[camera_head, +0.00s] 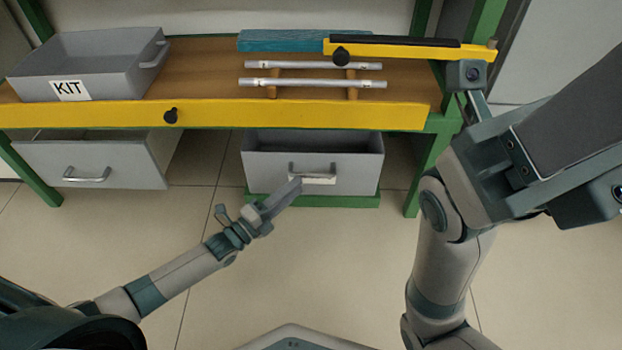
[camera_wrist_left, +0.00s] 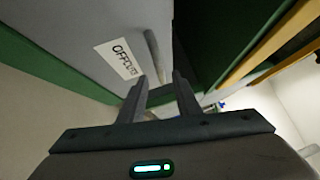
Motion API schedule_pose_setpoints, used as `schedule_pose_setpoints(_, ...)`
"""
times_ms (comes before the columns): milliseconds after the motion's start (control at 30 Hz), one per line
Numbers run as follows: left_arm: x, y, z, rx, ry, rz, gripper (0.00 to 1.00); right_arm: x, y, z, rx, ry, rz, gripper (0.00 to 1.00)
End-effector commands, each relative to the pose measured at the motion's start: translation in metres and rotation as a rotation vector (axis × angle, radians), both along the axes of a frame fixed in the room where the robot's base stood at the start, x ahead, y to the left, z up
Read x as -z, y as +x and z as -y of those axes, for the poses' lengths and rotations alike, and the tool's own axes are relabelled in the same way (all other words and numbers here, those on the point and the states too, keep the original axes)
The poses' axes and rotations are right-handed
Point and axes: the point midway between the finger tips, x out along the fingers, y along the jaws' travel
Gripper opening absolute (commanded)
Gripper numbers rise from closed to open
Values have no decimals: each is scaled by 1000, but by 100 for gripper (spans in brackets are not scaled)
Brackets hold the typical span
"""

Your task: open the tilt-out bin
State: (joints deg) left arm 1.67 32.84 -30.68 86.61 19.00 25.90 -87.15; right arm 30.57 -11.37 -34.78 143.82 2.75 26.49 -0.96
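The bin (camera_head: 262,173) is a grey box low under the bench in a green frame, its dark inside showing at the top. A bar handle (camera_head: 330,168) crosses its front over a white label, which reads like "OFFCUTS" (camera_wrist_left: 117,60) in the left wrist view. My left gripper (camera_head: 294,186) is just in front of the bin by the handle's left end. In the left wrist view, its two fingers (camera_wrist_left: 159,84) are apart, with the handle bar (camera_wrist_left: 153,52) reaching toward the gap. I cannot tell whether they touch it. My right arm fills the right side; I see no right fingers.
A grey KIT tray (camera_head: 110,75) stands on the wooden bench. Two light rods (camera_head: 313,83) lie on supports beside a teal block (camera_head: 270,42) and a yellow bar (camera_head: 400,50). Another grey drawer (camera_head: 120,165) with a handle is at lower left. The floor (camera_head: 330,270) in front is clear.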

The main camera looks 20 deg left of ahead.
Motion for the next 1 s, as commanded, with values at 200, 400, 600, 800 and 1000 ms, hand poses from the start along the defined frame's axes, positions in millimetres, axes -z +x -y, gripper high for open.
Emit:
schedule_pose_setpoints(200, -3, 34, 20, 1, -1, 4, 30, 9, -14, -2, -31, 8, 52, 54)
schedule_pose_setpoints(400, -7, 53, 30, 1, 1, 1, 30, 11, -16, -2, -31, 2, 61, 54)
schedule_pose_setpoints(600, -9, 60, 34, 0, -1, 0, 30, 10, -14, 0, -26, 6, 57, 54)
schedule_pose_setpoints(800, -10, 60, 35, 0, 0, -1, 30, 9, -14, 0, -27, 9, 58, 54)
schedule_pose_setpoints(1000, -10, 60, 34, 0, -1, 0, 0, 9, -15, 0, -28, 8, 59, 54)
